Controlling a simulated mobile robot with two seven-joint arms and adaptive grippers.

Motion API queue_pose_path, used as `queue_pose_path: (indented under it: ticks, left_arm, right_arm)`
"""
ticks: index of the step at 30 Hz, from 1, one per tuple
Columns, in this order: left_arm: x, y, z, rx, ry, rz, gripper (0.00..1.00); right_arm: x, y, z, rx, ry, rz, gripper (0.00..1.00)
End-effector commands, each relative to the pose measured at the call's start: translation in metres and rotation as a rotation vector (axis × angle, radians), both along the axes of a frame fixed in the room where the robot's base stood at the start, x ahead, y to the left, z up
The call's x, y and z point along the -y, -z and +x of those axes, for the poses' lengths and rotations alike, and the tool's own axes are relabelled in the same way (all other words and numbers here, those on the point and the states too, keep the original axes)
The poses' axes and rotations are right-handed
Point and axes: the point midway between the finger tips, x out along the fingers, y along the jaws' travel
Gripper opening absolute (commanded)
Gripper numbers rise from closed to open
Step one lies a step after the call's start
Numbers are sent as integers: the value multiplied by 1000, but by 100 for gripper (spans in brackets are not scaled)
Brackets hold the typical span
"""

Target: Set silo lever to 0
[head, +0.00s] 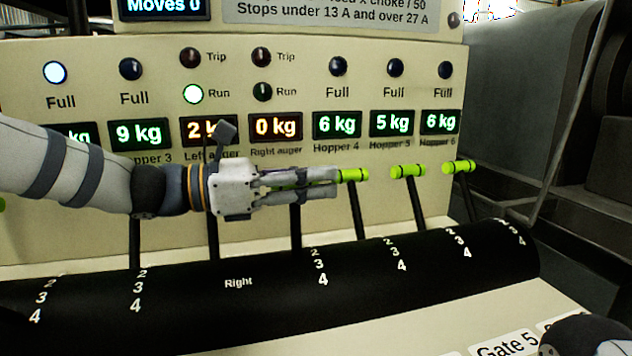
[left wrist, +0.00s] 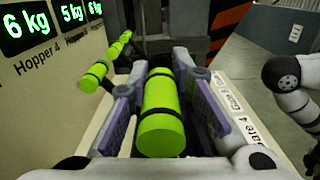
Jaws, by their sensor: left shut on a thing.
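My left gripper (head: 325,185) is shut on a bright green lever handle (left wrist: 162,112), which lies between its pads in the left wrist view. In the head view the fingers hide most of that handle. Its dark stem (head: 296,232) goes down to a slot by the marks 2, 3, 4 on the black curved cover (head: 190,322). The 0 mark there is not visible. No label reading "silo" shows, so I cannot tell whether this is the silo lever. My right gripper is out of view; only part of my right arm shows.
Three more green handles stand to the right: near (head: 353,175), middle (head: 408,171) and far (head: 459,167). A panel behind (head: 40,120) carries lamps and kg displays. Left auger reads 2 kg, Right auger 0 kg. Gate labels (head: 508,345) line the front.

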Motion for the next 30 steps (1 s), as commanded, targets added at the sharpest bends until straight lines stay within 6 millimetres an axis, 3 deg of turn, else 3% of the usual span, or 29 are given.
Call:
queue_pose_path:
  ticks: [3,10,11,14,23,26,30]
  left_arm:
    - [-4,4,11,-2,-5,-2,0]
    - [-4,2,11,-1,-5,0,0]
    - [-4,2,11,-1,-4,0,21]
    - [-4,2,11,-2,-4,0,40]
    - [-6,2,10,-2,-4,-2,40]
    - [-19,1,6,-2,-6,-4,40]
    - [-56,0,-6,-1,-8,-5,40]
  right_arm:
    - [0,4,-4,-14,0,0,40]
    - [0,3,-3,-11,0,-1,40]
    - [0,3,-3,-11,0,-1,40]
    - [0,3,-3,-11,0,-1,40]
    - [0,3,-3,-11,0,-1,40]
    - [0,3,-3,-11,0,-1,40]
    - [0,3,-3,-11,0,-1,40]
